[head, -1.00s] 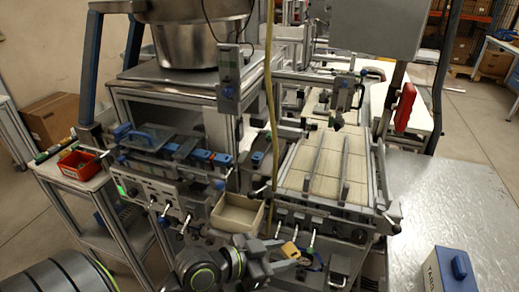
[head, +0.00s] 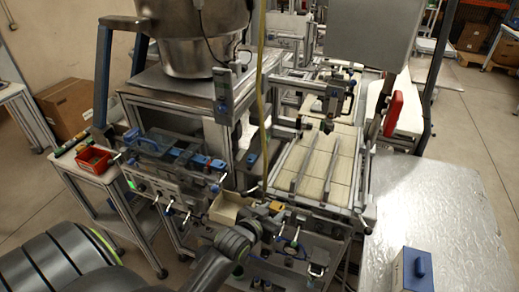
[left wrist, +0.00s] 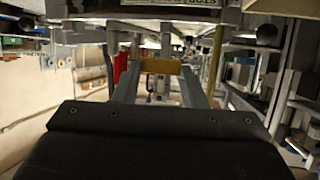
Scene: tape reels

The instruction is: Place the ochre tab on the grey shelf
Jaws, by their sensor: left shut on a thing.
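The ochre tab (head: 276,206) is small and blocky. My left gripper (head: 268,209) is shut on it, just right of the beige bin in the head view. In the left wrist view the ochre tab (left wrist: 160,67) sits crosswise between the two fingers of my left gripper (left wrist: 160,79). The tab is near the front edge of the machine's slatted bed; I cannot tell whether it touches anything below. I cannot tell for sure which surface is the grey shelf. My right gripper is not in view.
The beige bin (head: 224,208) is close left of the gripper. A yellow hose (head: 261,90) hangs behind it. The slatted bed (head: 318,165) has raised rails. A red bin (head: 94,159) stands at left. A blue-white box (head: 412,270) stands on the mostly clear metal table (head: 430,205).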

